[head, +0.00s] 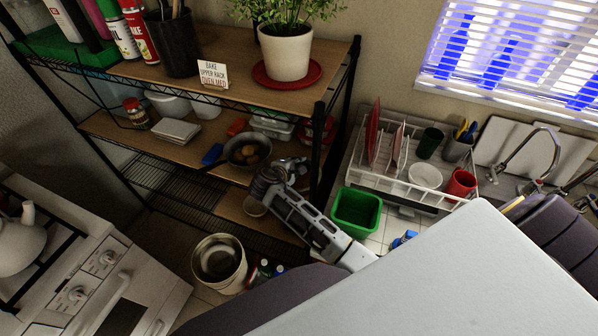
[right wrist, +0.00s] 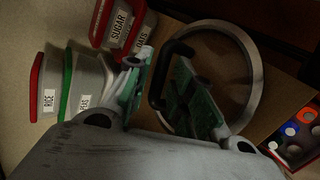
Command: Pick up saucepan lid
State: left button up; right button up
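The saucepan lid (right wrist: 224,62) is a round, see-through disc with a pale metal rim and a black bar handle (right wrist: 160,72), on the wooden shelf in the right wrist view. My right gripper (right wrist: 160,88) has its two green-padded fingers apart, with the handle in the gap between them. I cannot tell whether either finger touches it. The near finger hides part of the lid. In the head view my right gripper (head: 276,176) reaches into the shelf unit by its lower wooden shelves, and the lid is hard to make out there. My left gripper is not in view.
A dark pan (head: 247,150) stands on the shelf behind my right gripper. Labelled canisters (right wrist: 118,25) and boxes lie left of the lid in the right wrist view. A black shelf post (head: 318,150), a green bin (head: 356,211) and a metal bucket (head: 219,262) are near the arm.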

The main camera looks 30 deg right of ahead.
jog(key=shift+w+d+f, duration=0.2)
jog(key=shift+d, duration=0.1)
grip_shut()
dwell(0.4)
